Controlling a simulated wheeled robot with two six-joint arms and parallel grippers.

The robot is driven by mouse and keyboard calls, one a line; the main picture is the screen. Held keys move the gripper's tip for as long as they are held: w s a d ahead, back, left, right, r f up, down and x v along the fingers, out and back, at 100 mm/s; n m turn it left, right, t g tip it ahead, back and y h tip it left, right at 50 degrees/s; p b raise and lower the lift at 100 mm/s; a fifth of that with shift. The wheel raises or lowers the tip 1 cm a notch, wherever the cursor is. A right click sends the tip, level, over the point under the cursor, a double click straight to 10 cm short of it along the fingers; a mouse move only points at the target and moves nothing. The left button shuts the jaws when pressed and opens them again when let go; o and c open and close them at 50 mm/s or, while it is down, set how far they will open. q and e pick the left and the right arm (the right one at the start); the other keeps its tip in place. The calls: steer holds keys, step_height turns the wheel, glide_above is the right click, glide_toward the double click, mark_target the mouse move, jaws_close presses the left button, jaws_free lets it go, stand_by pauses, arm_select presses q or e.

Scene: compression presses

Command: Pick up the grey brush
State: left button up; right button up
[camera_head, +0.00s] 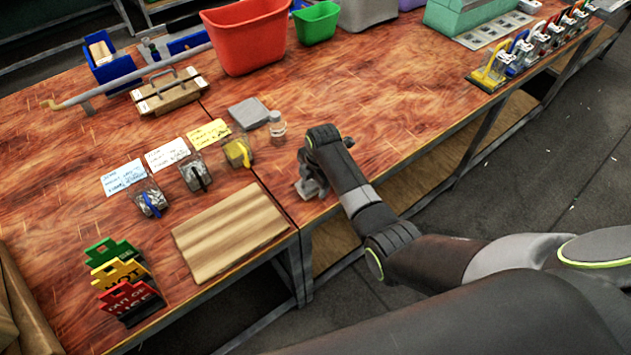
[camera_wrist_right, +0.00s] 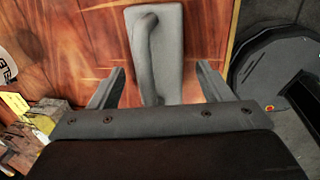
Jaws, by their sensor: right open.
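The grey brush (camera_wrist_right: 172,35) lies on the wooden table in the right wrist view, a flat grey block with a raised, curved grey handle. My right gripper (camera_wrist_right: 158,88) is open, with one finger on each side of the handle's near end. The fingers look apart from the brush; how high they are above it I cannot tell. In the head view, my right gripper (camera_head: 312,187) points down at the table's front edge, and the arm and gripper largely hide the brush. My left gripper is not in view.
A clear bottle (camera_head: 277,127) and a grey flat pad (camera_head: 248,112) are close by to the left. A wooden board (camera_head: 228,231) lies along the front edge. Red (camera_head: 247,38) and green (camera_head: 316,22) bins stand behind. The table to the right is mostly clear.

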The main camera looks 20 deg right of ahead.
steer(key=c, duration=1.1)
step_height(320, 180, up, 10)
steer(key=shift+r+b, duration=0.1)
steer(key=shift+b, duration=0.5)
